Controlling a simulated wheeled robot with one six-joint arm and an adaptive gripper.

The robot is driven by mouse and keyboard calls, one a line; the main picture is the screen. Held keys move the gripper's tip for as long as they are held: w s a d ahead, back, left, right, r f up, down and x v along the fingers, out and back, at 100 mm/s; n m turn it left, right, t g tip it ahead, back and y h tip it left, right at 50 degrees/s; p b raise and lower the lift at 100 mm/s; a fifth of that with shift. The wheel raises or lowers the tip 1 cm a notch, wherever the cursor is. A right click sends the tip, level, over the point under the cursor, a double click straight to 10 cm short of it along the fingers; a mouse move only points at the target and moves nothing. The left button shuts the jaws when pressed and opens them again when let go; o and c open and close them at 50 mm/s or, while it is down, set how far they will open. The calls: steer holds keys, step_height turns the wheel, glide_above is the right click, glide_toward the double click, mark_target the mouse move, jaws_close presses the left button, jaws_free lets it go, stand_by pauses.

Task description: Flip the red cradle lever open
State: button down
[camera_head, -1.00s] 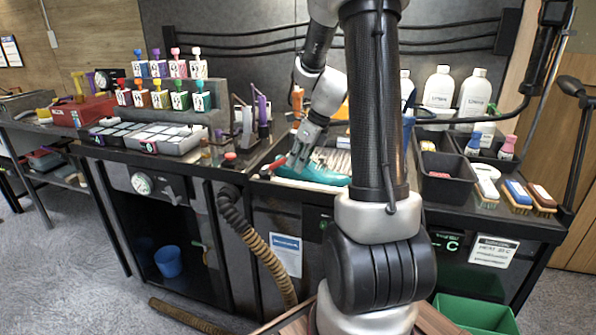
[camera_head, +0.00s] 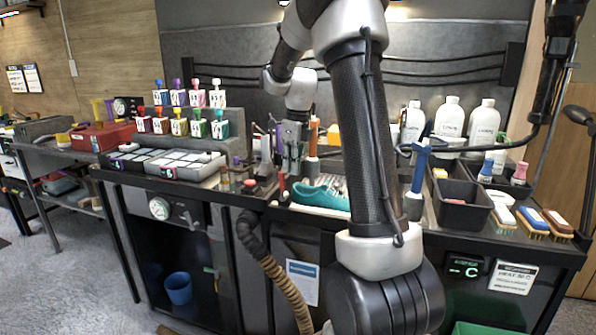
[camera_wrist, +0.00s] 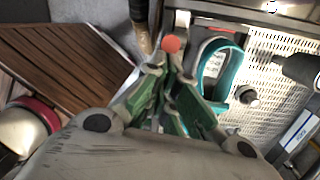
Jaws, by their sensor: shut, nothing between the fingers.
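The red cradle lever (camera_head: 282,184) stands about upright at the left front of the cradle in the head view. Its round red end (camera_wrist: 172,43) shows in the wrist view just beyond my fingertips. The teal sneaker (camera_head: 321,196) lies on the cradle to the lever's right; part of its teal edge (camera_wrist: 236,75) shows in the wrist view. My gripper (camera_head: 290,168) points down, above and just right of the lever. In the wrist view my gripper (camera_wrist: 172,78) has its green-padded fingers together and empty. I cannot tell whether a finger touches the lever.
A white perforated tray (camera_wrist: 275,75) lies under the sneaker. A blue-handled tool (camera_head: 420,165) stands to the right, beside black bins (camera_head: 463,212) and brushes (camera_head: 531,220). Small coloured bottles (camera_head: 190,122) stand on a stepped rack at the left. A hose (camera_head: 272,270) hangs in front.

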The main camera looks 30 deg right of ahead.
steer(key=shift+w+a+r, duration=0.15)
steer(key=shift+w+a, duration=0.3)
steer(key=shift+w, duration=0.1)
stand_by(0.4)
